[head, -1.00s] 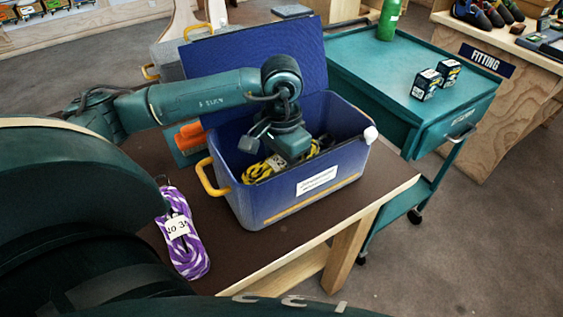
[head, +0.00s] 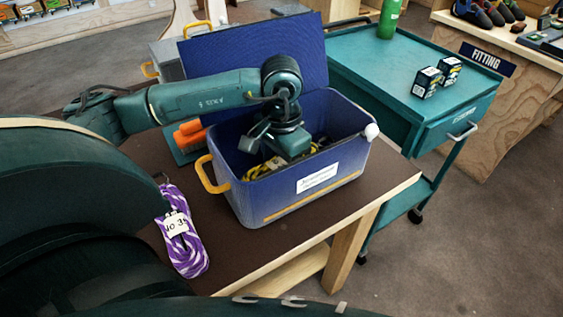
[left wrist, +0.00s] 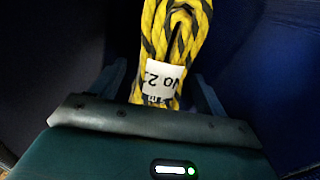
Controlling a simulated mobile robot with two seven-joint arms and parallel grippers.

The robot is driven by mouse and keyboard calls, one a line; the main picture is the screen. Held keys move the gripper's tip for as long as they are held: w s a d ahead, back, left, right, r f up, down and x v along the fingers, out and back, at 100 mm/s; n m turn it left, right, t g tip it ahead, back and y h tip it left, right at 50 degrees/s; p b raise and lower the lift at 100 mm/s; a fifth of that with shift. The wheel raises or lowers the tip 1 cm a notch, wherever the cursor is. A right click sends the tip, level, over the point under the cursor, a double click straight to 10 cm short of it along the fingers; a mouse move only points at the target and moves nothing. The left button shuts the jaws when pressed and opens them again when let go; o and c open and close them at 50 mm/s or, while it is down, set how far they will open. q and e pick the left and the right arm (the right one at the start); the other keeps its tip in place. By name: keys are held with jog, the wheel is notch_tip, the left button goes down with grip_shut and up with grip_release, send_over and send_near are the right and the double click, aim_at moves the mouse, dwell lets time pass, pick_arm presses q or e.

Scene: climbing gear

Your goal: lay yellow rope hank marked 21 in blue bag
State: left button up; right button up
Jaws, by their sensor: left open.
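The yellow and black rope hank (head: 262,170) lies inside the blue bag (head: 300,207), partly hidden by the near wall and my gripper. In the left wrist view the hank (left wrist: 174,35) carries a white tag that reads upside down as "No 2", with its last digit unclear. My left gripper (left wrist: 160,82) reaches down into the bag with its fingers spread, one on each side of the hank. In the head view its fingertips are hidden. The bag stands open on the brown table, its lid tilted back. My right gripper is not in view.
A purple and white rope hank (head: 183,238) lies on the table (head: 150,160) left of the bag. Orange items (head: 188,133) sit behind the bag's left side. A teal cart (head: 400,60) with small boxes and a green bottle (head: 389,18) stands behind right.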

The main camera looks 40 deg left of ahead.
pick_arm(q)
jog(key=shift+r, duration=0.1)
notch_tip(320, 180, up, 13)
jog(key=shift+p, duration=0.3)
dwell(0.6)
